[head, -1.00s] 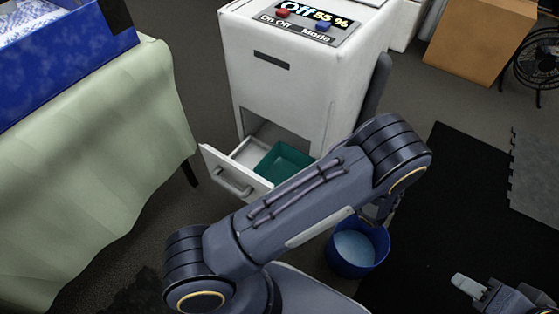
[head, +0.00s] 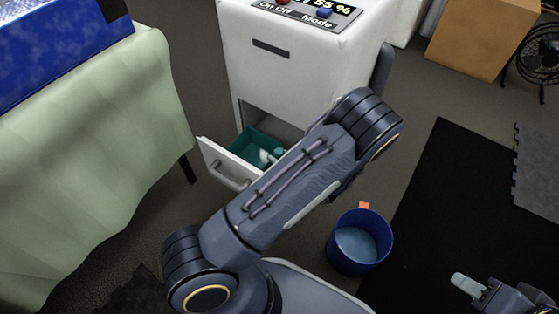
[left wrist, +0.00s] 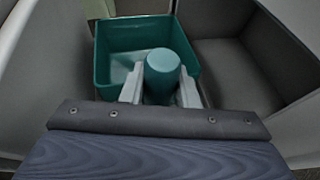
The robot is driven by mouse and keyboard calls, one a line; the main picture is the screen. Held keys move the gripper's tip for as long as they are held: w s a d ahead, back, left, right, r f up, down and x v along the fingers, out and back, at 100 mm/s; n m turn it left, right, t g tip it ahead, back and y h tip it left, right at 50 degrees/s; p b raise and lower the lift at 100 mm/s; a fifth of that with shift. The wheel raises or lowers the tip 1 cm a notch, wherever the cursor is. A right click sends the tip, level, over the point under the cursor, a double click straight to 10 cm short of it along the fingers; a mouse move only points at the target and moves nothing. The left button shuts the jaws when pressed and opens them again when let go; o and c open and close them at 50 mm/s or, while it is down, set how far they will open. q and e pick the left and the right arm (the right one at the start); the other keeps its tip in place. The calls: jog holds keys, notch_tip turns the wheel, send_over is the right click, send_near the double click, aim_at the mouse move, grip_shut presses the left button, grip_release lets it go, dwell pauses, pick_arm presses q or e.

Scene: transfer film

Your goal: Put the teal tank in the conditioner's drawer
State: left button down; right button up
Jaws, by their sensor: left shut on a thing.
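The open-topped teal tank (head: 252,138) sits within the pulled-out white drawer (head: 216,160) at the conditioner's base, partly hidden by my left arm. In the left wrist view the tank (left wrist: 114,70) lies between grey drawer walls, with a rounded teal post (left wrist: 163,62) on its near side. My left gripper (head: 268,156) is down at the tank, and in the left wrist view its fingers (left wrist: 160,92) are closed on either side of the post. I cannot tell whether the tank rests on the drawer floor. My right gripper (head: 468,286) is at the lower right, away from the drawer.
The white conditioner (head: 305,60) stands behind the drawer. A blue bucket (head: 362,262) of pale liquid, with an orange piece at its rim, stands on the floor to the right. A green-draped table (head: 80,150) is at the left. A black mat (head: 445,190) lies at the right.

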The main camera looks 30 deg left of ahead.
pick_arm(q)
jog(key=c, duration=1.1)
grip_release()
jog(key=p+v, duration=0.4)
jog(key=v, duration=0.8)
jog(key=s+a+r+n+h, duration=0.1)
jog(key=s+r+n+h, duration=0.4)
jog(key=s+r+n, duration=0.1)
jog(key=s+a+r+n+h, duration=0.1)
jog(key=s+r+n+h, duration=0.5)
jog(key=r+n, duration=0.3)
jog(key=s+a+r+n+t+h, duration=0.1)
jog(key=s+r+n+h, duration=0.4)
jog(key=r+n, duration=0.3)
jog(key=shift+s+n+h, duration=0.3)
jog(key=shift+s, duration=0.5)
